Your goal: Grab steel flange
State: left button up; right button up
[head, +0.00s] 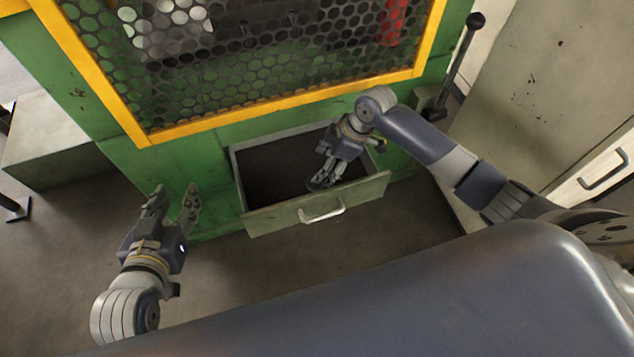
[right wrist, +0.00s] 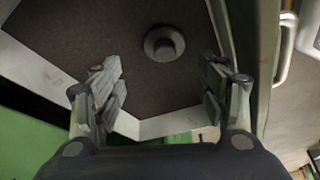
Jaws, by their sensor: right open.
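The steel flange (right wrist: 163,44) is a grey round disc with a raised hub, lying on the dark floor of the open drawer (head: 318,214). In the right wrist view it sits ahead of my fingertips, between their lines and apart from both. In the head view the flange (head: 317,186) is a small dark shape partly hidden by my right gripper (head: 329,170). That gripper is open and empty, pointing down into the drawer; its two fingers also show in the right wrist view (right wrist: 160,78). My left gripper (head: 175,192) is open and empty, left of the drawer.
The drawer is pulled out from a green machine (head: 200,160) with a yellow-framed mesh guard (head: 260,75) above it. The drawer walls stand close around my right gripper. A lever (head: 460,60) and a beige cabinet (head: 545,80) are at the right. Floor is clear in front.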

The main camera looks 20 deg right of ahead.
aim_at(314, 187)
jog(key=shift+a+f, duration=0.2)
jog(key=shift+f, duration=0.35)
jog(key=x, duration=0.1)
jog(key=b+x, duration=0.1)
jog(key=x, duration=0.1)
jog(key=b+x, duration=0.1)
jog(key=shift+s+f, duration=0.25)
jog(key=shift+s, duration=0.1)
pick_arm(q)
notch_tip(314, 187, up, 13)
jog(key=w+d+t+h, duration=0.2)
jog(key=t, duration=0.5)
jog(key=shift+w+d+b, duration=0.2)
jog(key=shift+w+b, duration=0.15)
pick_arm(e)
jog(key=shift+f, duration=0.2)
jog(key=c, duration=1.2)
jog(key=shift+w, duration=0.1)
jog(key=shift+c, duration=0.6)
jog(key=shift+r, duration=0.15)
